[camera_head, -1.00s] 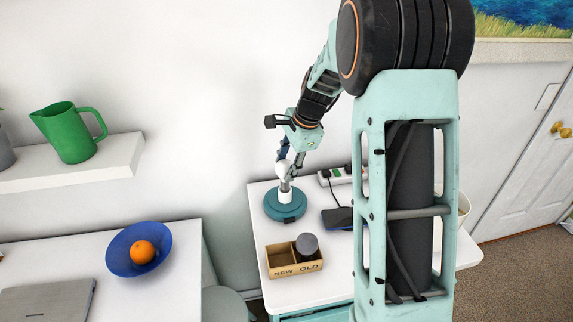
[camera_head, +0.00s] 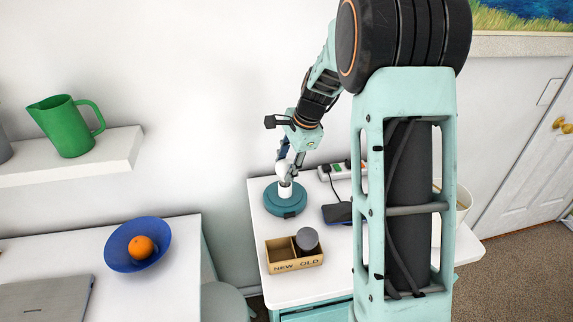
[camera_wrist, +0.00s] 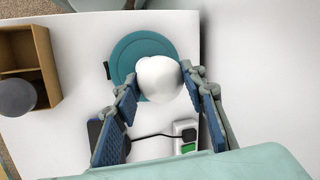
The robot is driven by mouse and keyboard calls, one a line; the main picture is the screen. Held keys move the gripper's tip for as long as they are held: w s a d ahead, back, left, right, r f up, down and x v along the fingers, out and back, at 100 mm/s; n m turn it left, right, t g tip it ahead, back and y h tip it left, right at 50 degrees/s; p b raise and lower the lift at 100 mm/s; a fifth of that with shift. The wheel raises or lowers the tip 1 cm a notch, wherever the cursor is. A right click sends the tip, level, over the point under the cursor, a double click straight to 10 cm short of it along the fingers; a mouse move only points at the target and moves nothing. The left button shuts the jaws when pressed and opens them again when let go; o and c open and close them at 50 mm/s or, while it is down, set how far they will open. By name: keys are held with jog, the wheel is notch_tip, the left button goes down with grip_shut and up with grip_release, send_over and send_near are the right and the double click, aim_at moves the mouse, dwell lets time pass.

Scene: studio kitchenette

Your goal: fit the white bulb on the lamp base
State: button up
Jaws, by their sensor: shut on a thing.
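The white bulb (camera_wrist: 160,78) is between the fingers of my gripper (camera_wrist: 160,92), which is shut on it. In the head view the bulb (camera_head: 283,167) is directly above the white socket of the teal lamp base (camera_head: 285,203). Bulb and socket look very close there; I cannot tell whether they touch. In the wrist view the round teal base (camera_wrist: 128,50) shows behind the bulb, which hides the socket. My gripper in the head view (camera_head: 287,165) points down over the base.
A box marked NEW and OLD (camera_head: 285,267) stands in front of the base, with a dark grey round thing (camera_head: 307,239) in its OLD side. A dark blue device (camera_head: 338,213) and a power strip (camera_head: 340,171) lie to the right. A blue bowl with an orange (camera_head: 143,247) is on the left table.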

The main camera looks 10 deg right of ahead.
jog(key=shift+f, duration=0.2)
jog(key=shift+f+b, duration=0.75)
jog(key=shift+f, duration=0.15)
jog(key=shift+f, duration=0.1)
jog(key=o, duration=1.3)
jog(key=shift+c, duration=0.2)
jog(key=v, duration=1.2)
